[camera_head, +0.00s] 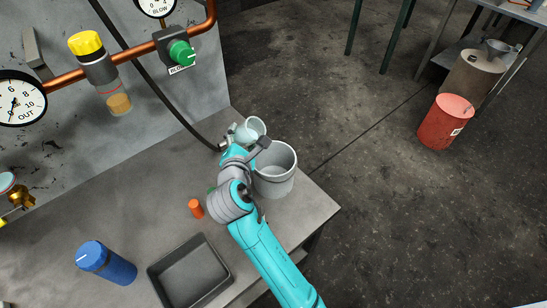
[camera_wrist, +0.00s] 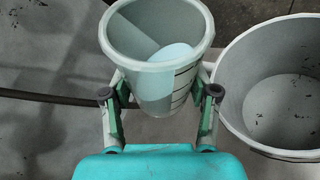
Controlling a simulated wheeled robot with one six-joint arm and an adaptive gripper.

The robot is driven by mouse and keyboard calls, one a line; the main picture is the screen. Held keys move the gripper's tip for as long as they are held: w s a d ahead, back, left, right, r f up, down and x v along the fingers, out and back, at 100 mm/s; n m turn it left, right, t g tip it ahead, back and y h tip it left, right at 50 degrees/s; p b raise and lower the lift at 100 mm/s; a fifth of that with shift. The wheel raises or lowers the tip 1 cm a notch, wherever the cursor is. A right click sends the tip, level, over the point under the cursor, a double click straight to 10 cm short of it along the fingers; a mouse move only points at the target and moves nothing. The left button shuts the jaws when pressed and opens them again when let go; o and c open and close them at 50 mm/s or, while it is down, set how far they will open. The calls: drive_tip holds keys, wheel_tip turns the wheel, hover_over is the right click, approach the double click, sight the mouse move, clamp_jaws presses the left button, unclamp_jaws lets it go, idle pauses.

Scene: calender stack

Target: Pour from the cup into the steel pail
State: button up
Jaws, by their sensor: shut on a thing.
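A pale grey-green cup (camera_head: 244,132) with dark measuring lines is held up near the back right of the bench, just behind and left of the steel pail. In the wrist view the cup (camera_wrist: 160,85) sits between the fingers of my gripper (camera_wrist: 160,95), which is shut on its sides. A pale area shows inside the cup; I cannot tell liquid from cup floor. In the head view its mouth faces right and looks tilted. The steel pail (camera_head: 272,183) stands upright at the bench's right edge, and my arm partly covers it. In the wrist view the pail (camera_wrist: 238,115) shows a speckled floor.
A small orange cylinder (camera_head: 196,208), a blue canister (camera_head: 106,262) and a dark tray (camera_head: 165,288) are on the bench. A wall with gauges, a copper pipe and a black hose (camera_head: 150,72) rises behind. A red drum (camera_head: 446,122) stands on the floor far right.

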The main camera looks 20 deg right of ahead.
drive_tip(key=shift+f+m+t, duration=0.1)
drive_tip(key=shift+m+t, duration=0.2)
drive_tip(key=shift+m, duration=0.1)
drive_tip(key=shift+w+r+m+t, duration=0.1)
drive_tip(key=shift+r+m+t, duration=0.2)
drive_tip(key=shift+r+m, duration=0.25)
idle(0.7)
drive_tip(key=shift+a+f+m+t, duration=0.1)
drive_tip(key=shift+f+m+t, duration=0.2)
drive_tip(key=shift+m, duration=0.55)
idle(0.3)
drive_tip(key=shift+r+m+t, duration=0.4)
drive_tip(key=shift+r+m, duration=0.15)
drive_tip(key=shift+m, duration=0.15)
idle(0.6)
drive_tip(key=shift+s+d+f+m+t+p, duration=0.3)
drive_tip(key=shift+s+d+m, duration=0.15)
drive_tip(key=shift+m, duration=0.35)
idle(0.5)
drive_tip(key=shift+s+d+r+m+t, duration=0.1)
drive_tip(key=shift+d+r+m+t, duration=0.15)
drive_tip(key=shift+r+m, duration=0.45)
idle(0.7)
drive_tip(key=shift+s+f+m+t+h+p, duration=0.1)
drive_tip(key=shift+f+m+t+h+p, duration=0.25)
drive_tip(key=shift+m, duration=0.25)
idle(0.4)
